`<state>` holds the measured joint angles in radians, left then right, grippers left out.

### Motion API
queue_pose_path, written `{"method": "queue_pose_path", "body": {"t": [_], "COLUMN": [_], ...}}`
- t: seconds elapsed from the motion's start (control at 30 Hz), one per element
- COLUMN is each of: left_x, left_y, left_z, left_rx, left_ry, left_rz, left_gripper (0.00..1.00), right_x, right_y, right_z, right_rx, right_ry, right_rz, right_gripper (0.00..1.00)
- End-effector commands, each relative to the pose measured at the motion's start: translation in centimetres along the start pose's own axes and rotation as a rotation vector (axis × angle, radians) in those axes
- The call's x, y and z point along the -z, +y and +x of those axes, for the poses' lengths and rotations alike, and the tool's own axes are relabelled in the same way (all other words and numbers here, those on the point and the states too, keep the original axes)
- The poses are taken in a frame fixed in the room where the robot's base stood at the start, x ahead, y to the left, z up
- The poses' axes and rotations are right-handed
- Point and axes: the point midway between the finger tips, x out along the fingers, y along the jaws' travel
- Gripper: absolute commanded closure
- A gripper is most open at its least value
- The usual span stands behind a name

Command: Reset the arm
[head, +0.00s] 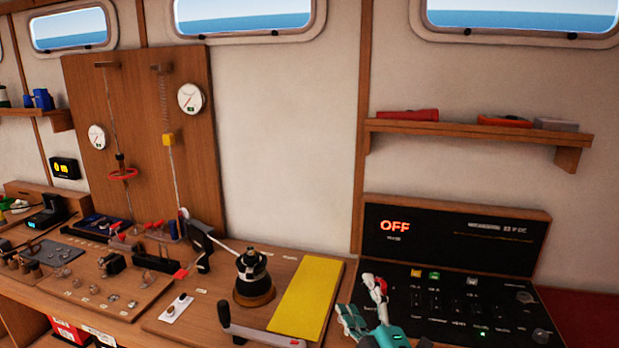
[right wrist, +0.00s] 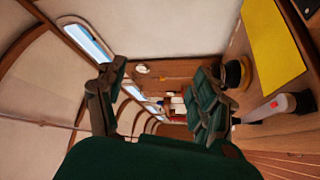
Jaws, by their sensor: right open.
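My right gripper (head: 363,300) is raised at the lower middle of the head view, in front of the black control panel and right of the yellow mat. Its fingers are spread apart with nothing between them. In the right wrist view the open gripper (right wrist: 160,85) frames empty space, with the cabin wall and windows beyond. My right arm is mostly outside the head view. My left arm and left gripper do not show.
A winch (head: 253,277) stands left of the yellow mat (head: 308,298), with a crank handle (head: 258,334) in front. The black panel (head: 450,305) lies right, below an OFF display (head: 450,238). A shelf (head: 480,129) hangs above. A gauge board (head: 140,140) stands left.

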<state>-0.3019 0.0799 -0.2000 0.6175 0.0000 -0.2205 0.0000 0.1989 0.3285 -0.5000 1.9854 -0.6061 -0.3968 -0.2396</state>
Motion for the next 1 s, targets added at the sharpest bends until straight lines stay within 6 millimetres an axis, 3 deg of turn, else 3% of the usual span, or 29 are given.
{"method": "queue_pose_path", "body": {"t": [0.03,0.1,0.2,0.3,0.5,0.9,1.0], "left_x": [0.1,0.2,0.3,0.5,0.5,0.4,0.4], "left_y": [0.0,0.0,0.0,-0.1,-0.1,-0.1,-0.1], "left_z": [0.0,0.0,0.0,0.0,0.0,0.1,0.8], "left_rx": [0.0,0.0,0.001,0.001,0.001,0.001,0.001], "left_ry": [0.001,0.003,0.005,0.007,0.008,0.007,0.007], "left_rz": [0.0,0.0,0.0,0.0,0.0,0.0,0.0], "left_gripper": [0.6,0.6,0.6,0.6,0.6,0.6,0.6], "right_x": [-2.7,-5.8,-8.9,-10.3,-10.6,-8.3,-9.9], "right_y": [-2.0,-4.5,-8.2,-11.1,-14.3,-16.4,-19.5], "right_z": [-2.7,-6.2,-12.2,-18.1,-26.7,-38.4,-37.9], "right_rx": [0.062,0.141,0.257,0.363,0.512,0.721,0.724], "right_ry": [-0.144,-0.324,-0.564,-0.765,-1.028,-1.364,-1.363], "right_rz": [0.14,0.303,0.499,0.648,0.819,0.991,0.983], "right_gripper": [0.31,0.31,0.31,0.31,0.31,0.31,0.31]}}
